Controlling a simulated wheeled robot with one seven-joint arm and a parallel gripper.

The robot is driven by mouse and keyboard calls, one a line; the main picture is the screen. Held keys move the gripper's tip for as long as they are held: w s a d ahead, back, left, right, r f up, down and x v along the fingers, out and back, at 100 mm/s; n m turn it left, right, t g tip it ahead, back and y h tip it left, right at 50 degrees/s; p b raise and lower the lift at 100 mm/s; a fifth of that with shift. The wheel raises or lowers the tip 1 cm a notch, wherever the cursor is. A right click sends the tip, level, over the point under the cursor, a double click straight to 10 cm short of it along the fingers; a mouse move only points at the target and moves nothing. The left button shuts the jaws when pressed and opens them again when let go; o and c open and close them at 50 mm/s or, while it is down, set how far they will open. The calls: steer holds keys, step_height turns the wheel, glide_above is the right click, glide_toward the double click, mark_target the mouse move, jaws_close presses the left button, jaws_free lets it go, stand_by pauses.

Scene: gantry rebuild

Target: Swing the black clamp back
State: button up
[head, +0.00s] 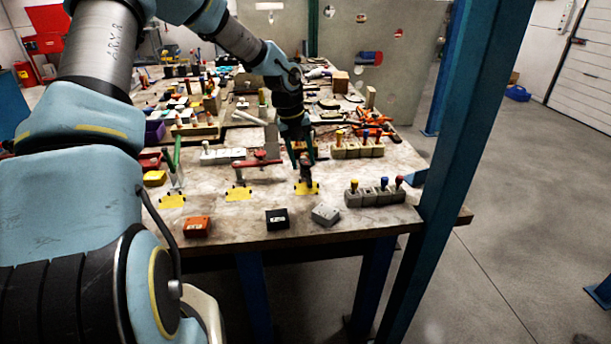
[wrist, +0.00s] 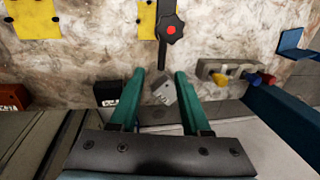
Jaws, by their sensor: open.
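The black clamp (head: 306,172) stands on the rightmost yellow plate (head: 313,188) near the front of the workbench. Contact cannot be told.
A red clamp (head: 258,160) and a green-handled clamp (head: 175,158) stand to the left. Orange (head: 197,227), black (head: 277,219) and grey (head: 326,214) blocks lie along the front edge. A grey block with coloured knobs (head: 375,194) is at right, near a blue post (head: 440,160).

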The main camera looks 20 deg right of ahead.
steer(key=r, duration=0.3)
steer(key=a+r+b, duration=0.1)
steer(key=r, duration=0.1)
steer(key=shift+w, duration=0.1)
steer(key=s+a+m, duration=0.5)
steer(key=a+m, duration=0.4)
steer(key=m, duration=0.2)
steer(key=s+a+m+t+y+b, duration=0.1)
steer(key=s+a+m, duration=0.5)
steer(key=a+m, duration=0.3)
steer(key=s+a+m+t+y, duration=0.1)
steer(key=s+a+m, duration=0.5)
steer(key=m, duration=0.8)
steer(key=shift+a+r+m+b, duration=0.25)
steer(key=shift+a+m+b, duration=0.15)
steer(key=shift+a, duration=1.5)
steer(key=shift+w, duration=0.1)
